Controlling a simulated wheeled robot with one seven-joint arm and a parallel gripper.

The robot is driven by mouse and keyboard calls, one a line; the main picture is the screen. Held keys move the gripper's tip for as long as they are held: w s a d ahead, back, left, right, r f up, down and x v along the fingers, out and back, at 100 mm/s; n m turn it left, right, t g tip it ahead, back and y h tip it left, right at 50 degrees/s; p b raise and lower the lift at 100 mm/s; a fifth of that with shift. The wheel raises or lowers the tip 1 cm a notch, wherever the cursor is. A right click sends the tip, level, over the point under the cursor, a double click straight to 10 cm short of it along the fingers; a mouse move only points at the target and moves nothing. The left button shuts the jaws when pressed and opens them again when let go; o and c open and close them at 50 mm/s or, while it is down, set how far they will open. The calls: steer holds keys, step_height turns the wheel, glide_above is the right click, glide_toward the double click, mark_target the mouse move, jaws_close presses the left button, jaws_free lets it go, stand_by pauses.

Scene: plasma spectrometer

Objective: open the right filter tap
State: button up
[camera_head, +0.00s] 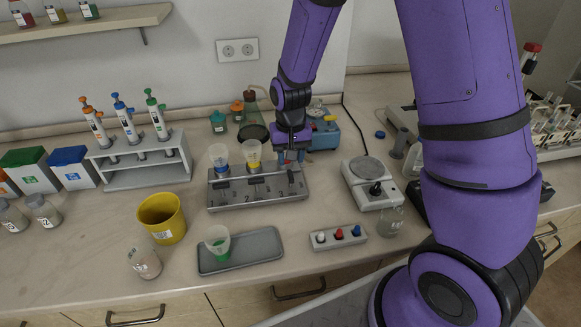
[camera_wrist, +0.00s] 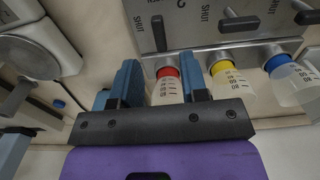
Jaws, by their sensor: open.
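The grey filter manifold (camera_head: 232,203) stands mid-bench, with cups with blue and yellow bands on its left and middle places. My gripper (camera_head: 291,157) is over its right place. In the wrist view, my gripper (camera_wrist: 160,88) is open, with its blue fingers on either side of a red-banded cup (camera_wrist: 167,90); contact is unclear. The right tap's black handle (camera_wrist: 158,33) lies just beyond the fingertips, near a "SHUT" marking. It also shows in the head view as a dark handle (camera_head: 291,177) in front of the gripper. The middle tap's handle (camera_wrist: 240,23) is turned differently from it.
A balance (camera_head: 370,182) stands right of the manifold and a blue pump-like device (camera_head: 323,133) behind it. A switch box (camera_head: 338,237), a grey tray (camera_head: 262,249) with a cup, and a yellow bucket (camera_head: 164,218) are in front and left. A pipette rack (camera_head: 140,168) stands further left.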

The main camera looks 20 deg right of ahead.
steer(key=shift+r, duration=2.6)
step_height(320, 180, up, 8)
glide_above(290, 174)
steer(key=s+d+r+t, duration=0.2)
steer(key=s+d+r, duration=0.2)
steer(key=s+r, duration=0.65)
steer(key=s+d+r+n+t, duration=0.1)
steer(key=s+r, duration=0.1)
steer(key=s, duration=0.5)
steer(key=s+d+r+n+t, duration=0.1)
steer(key=s+d+r+t, duration=0.1)
steer(key=s, duration=0.4)
steer(key=shift+v, duration=0.85)
